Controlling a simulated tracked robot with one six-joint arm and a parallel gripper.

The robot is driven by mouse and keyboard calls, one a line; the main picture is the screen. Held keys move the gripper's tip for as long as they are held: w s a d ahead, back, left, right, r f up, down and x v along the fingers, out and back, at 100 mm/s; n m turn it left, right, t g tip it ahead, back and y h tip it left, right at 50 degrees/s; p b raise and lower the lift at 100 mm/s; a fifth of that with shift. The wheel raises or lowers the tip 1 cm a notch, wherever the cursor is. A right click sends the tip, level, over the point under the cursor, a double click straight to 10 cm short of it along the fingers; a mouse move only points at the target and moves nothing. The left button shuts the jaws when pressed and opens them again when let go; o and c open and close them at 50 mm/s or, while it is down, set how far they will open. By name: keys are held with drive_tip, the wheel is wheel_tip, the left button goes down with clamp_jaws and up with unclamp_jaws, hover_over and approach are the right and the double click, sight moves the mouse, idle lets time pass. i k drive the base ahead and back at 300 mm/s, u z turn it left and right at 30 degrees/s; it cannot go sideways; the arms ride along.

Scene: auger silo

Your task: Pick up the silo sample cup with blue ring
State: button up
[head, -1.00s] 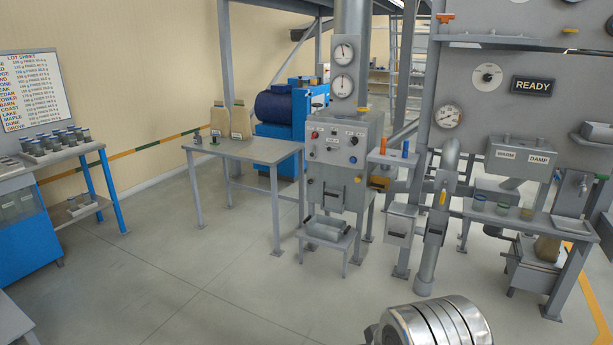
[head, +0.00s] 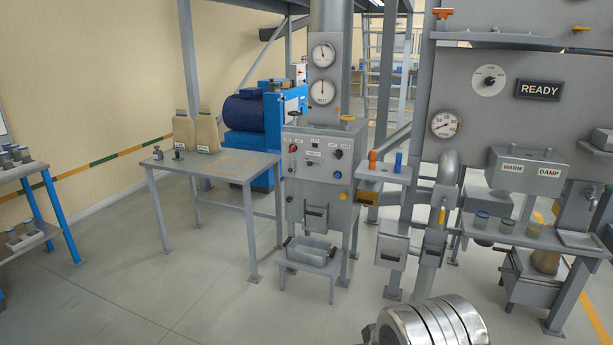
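My gripper's fingers do not show; only a silver rounded part of my arm shows at the bottom, right of centre, well short of the shelf.
A grey panel machine (head: 320,170) with dials stands in the middle, with a low stand and tray (head: 312,253) before it. A grey table (head: 225,168) with two bags (head: 205,132) is to its left. A pipe (head: 432,262) rises left of the cup shelf. The floor at left centre is clear.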

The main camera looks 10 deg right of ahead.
sight(481, 216)
drive_tip(key=z, duration=0.3)
drive_tip(key=i, duration=1.55)
drive_tip(key=z, duration=0.5)
drive_tip(key=i, duration=0.7)
drive_tip(key=z, duration=0.6)
drive_tip(key=i, duration=1.45)
drive_tip(key=z, duration=0.3)
